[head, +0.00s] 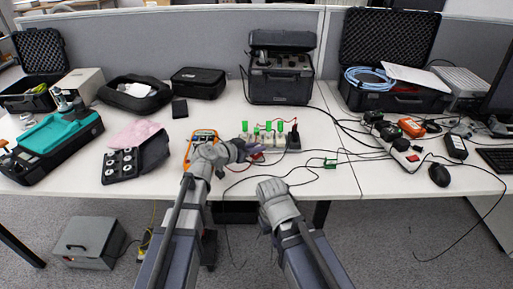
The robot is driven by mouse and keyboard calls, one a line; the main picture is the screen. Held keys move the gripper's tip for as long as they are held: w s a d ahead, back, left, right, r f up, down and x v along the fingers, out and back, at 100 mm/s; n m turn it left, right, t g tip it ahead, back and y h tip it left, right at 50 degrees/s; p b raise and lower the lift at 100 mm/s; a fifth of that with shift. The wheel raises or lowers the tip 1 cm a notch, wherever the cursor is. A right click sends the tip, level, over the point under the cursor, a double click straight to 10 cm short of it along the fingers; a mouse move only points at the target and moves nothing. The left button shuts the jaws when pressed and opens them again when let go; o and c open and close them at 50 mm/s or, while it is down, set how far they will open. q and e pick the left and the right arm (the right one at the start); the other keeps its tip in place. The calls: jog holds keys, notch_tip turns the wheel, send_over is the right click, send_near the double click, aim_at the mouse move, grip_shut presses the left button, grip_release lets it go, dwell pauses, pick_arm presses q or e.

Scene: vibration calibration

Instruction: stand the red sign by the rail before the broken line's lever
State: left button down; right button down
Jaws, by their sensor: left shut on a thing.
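A rail (270,142) carrying pale blocks with several upright green levers stands near the front middle of the table. My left gripper (251,150) reaches in from the left at the rail's front side. It is shut on a small red piece, which looks like the red sign (257,157) and shows just under the fingertips. The gripper hides part of it, and I cannot tell whether it touches the table. My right gripper (268,186) is low, in front of the table edge, and its fingers cannot be made out.
An orange-edged meter (202,137) lies left of the rail. Black cables (325,152) run over the table to the right. A black tray with round pieces (122,164) and a teal-topped case (52,133) are at left.

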pick_arm(q)
jog(key=shift+f+b, duration=0.6)
jog(key=shift+f, duration=0.1)
dwell(0.4)
jog(key=c, duration=0.7)
grip_release()
jog(key=shift+c, duration=0.2)
jog(key=p+v, duration=0.2)
jog(key=v, duration=0.4)
jog(key=shift+s+a+r+p, duration=0.1)
jog(key=shift+s+p, duration=0.1)
jog(key=shift+p, duration=0.15)
jog(key=shift+s+a+r, duration=0.2)
jog(key=shift+s+a, duration=0.2)
jog(key=shift+a, duration=0.1)
